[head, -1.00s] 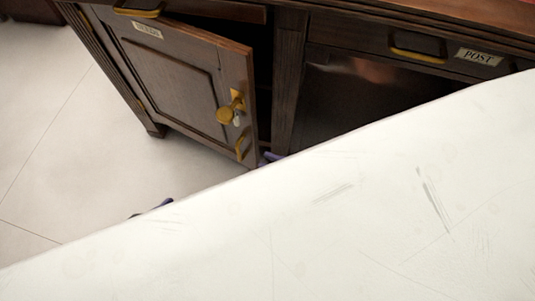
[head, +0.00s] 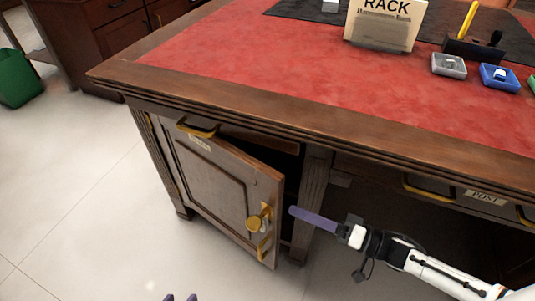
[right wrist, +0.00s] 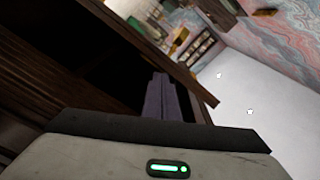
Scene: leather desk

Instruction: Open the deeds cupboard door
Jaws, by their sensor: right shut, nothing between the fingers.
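The deeds cupboard door (head: 215,188) is brown panelled wood with a small label at its top. It stands ajar, its right edge swung out and a dark gap behind it. A brass knob and key fitting (head: 259,220) and a brass pull (head: 263,248) sit near its free edge. My right gripper (head: 293,212) is shut and empty, its purple fingers pointing left beside the door's free edge at the gap. Its fingers (right wrist: 160,98) show together in the right wrist view; contact cannot be told.
The desk top (head: 250,55) with red leather overhangs the cupboard. A rack card (head: 385,22) and small trays (head: 449,65) stand on it. A desk post (head: 311,200) is right of the gap. Pale floor (head: 75,200) is clear in front and left of the door.

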